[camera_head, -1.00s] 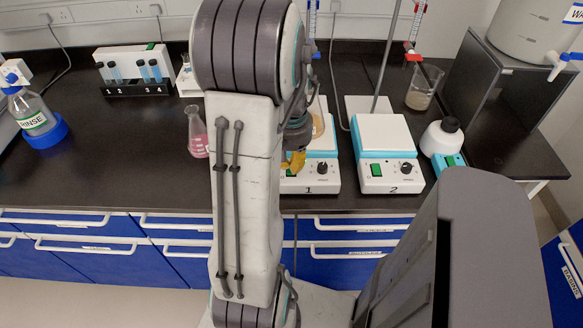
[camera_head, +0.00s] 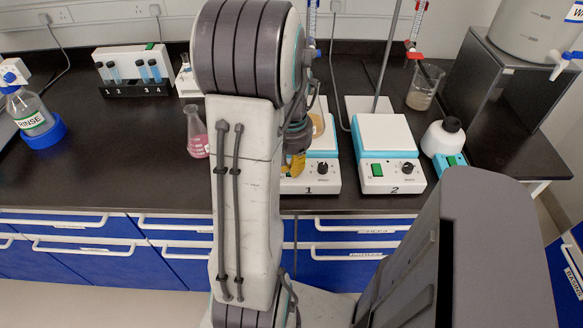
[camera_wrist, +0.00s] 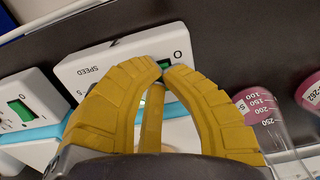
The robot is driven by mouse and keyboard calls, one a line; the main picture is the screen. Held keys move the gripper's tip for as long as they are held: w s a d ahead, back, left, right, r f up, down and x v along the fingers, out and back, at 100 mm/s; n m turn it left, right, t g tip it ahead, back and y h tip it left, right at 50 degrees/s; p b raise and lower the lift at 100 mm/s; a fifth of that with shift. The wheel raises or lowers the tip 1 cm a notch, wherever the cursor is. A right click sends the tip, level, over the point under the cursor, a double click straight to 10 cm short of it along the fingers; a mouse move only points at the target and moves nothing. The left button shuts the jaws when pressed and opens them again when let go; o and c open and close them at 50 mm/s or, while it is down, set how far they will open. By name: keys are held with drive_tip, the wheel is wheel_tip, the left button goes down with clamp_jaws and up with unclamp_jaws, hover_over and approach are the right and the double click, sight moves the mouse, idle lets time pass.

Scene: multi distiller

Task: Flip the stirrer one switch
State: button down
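Stirrer one (camera_head: 318,182) is a white and light-blue unit labelled 1, with a black knob (camera_head: 323,168). Its front panel (camera_wrist: 98,66) shows upside down in the wrist view. My gripper (camera_head: 294,168) has yellow fingers and is in front of the left part of that panel.
Stirrer two (camera_head: 392,181) with its green switch (camera_head: 377,170) stands to the right. A pink flask (camera_head: 197,140) stands left of my arm. A beaker (camera_head: 423,88) and a white bottle (camera_head: 443,138) are further right. The dark bench (camera_head: 120,160) is clear at front left.

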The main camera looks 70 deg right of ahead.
drive_tip(key=shift+f+b, duration=0.3)
drive_tip(key=shift+f, duration=0.05)
drive_tip(key=shift+r, duration=0.1)
idle(0.3)
drive_tip(key=shift+r+p, duration=2.9)
drive_tip(key=shift+r, duration=0.55)
drive_tip(key=shift+a+m, duration=0.25)
drive_tip(key=shift+m, duration=0.05)
drive_tip(key=w+a+r+n+t, duration=0.1)
drive_tip(key=w+a+r+n, duration=0.2)
drive_tip(key=a, duration=0.7)
drive_tip(key=w+a+r+n+t, duration=0.1)
drive_tip(key=w+a+r+n, duration=0.2)
drive_tip(key=a, duration=0.8)
drive_tip(key=w+a+r+n+t, duration=0.1)
drive_tip(key=w+a+r+n, duration=0.2)
drive_tip(key=w+a+n, duration=0.4)
drive_tip(key=shift+a+r+n+t, duration=0.35)
drive_tip(key=shift+a+n, duration=0.65)
drive_tip(key=shift+a, duration=0.95)
